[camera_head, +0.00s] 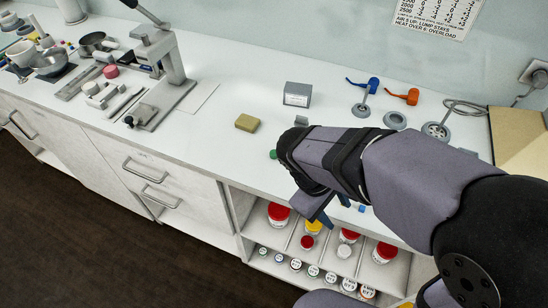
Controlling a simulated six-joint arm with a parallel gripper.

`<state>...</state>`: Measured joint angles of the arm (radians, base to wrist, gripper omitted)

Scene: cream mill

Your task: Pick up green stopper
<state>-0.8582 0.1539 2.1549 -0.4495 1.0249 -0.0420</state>
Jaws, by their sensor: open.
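A small green piece (273,154), likely the green stopper, shows on the white counter just left of my arm's wrist. It is partly hidden by the wrist, so its full shape cannot be seen. My gripper (319,210) points down near the counter's front edge, below and to the right of the green piece. Its blue-grey fingers are partly covered by my wrist. It is open, apart from the green piece, and no held thing shows in it.
A tan block (247,122) and a grey box (297,94) stand behind on the counter. Blue (371,85) and orange (404,96) handled tools lie farther right. A lever press (160,60) stands left. Shelves below hold red-lidded jars (278,212).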

